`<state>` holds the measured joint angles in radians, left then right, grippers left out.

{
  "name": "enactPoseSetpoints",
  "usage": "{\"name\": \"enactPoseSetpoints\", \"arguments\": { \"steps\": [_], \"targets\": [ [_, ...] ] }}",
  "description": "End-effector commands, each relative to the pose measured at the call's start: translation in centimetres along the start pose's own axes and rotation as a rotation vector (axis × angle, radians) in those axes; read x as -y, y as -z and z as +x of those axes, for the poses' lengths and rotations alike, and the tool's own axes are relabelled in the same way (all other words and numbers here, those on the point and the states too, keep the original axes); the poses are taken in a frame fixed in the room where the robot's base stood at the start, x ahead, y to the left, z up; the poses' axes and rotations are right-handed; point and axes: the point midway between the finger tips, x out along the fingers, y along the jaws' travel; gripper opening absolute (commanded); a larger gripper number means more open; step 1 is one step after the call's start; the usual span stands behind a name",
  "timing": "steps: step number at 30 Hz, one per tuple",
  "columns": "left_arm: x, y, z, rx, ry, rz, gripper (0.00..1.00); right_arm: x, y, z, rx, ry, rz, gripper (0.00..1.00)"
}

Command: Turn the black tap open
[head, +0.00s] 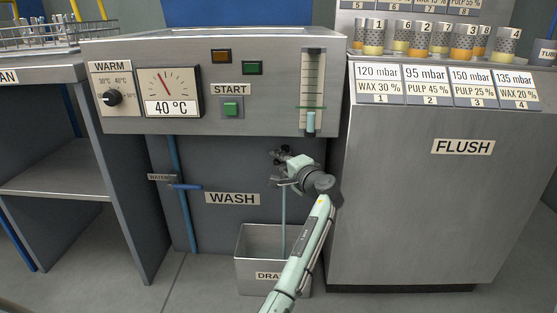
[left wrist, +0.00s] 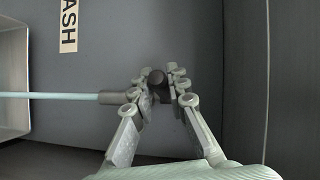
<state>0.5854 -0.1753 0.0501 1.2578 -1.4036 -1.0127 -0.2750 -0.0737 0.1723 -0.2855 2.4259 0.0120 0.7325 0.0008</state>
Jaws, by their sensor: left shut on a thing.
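The black tap (head: 280,154) sticks out from the grey wash panel, right of the WASH label; my gripper hides much of it. My left gripper (head: 292,168) reaches up to it from below. In the left wrist view the fingers of the left gripper (left wrist: 162,80) are closed around a dark round part of the tap (left wrist: 157,78). The tap's dark spout (left wrist: 112,97) shows beside the fingers. A thin pale blue-green column (head: 283,215) runs from below the tap down into the metal drain bin (head: 250,242). My right gripper is not in view.
A blue-handled water valve (head: 186,186) is on a pipe left of the WASH label. The control box (head: 215,115) with dial, gauge and START button overhangs the tap. The FLUSH cabinet (head: 430,215) stands close on the right. An open shelf unit (head: 60,170) is at the left.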

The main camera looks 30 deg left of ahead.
Motion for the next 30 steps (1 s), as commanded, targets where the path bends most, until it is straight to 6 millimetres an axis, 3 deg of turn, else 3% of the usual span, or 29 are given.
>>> {"name": "enactPoseSetpoints", "arguments": {
  "steps": [4, 5, 10, 22, 30],
  "targets": [
    [0.0, 0.2, -0.1, -0.006, -0.001, 0.0, 0.0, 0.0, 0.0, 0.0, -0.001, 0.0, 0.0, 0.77],
    [0.0, 0.2, -0.1, -0.006, -0.001, 0.0, 0.16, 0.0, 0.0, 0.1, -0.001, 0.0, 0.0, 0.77],
    [0.0, 0.1, -0.1, -0.004, -0.001, 0.0, 0.37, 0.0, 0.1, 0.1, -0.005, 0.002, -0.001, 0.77],
    [-0.1, 0.1, -0.6, -0.002, -0.001, 0.001, 0.37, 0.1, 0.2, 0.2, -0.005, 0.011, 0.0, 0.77],
    [-0.1, 0.1, -4.4, -0.004, -0.003, -0.001, 0.37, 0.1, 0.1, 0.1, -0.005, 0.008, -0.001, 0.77]
  ]
}}
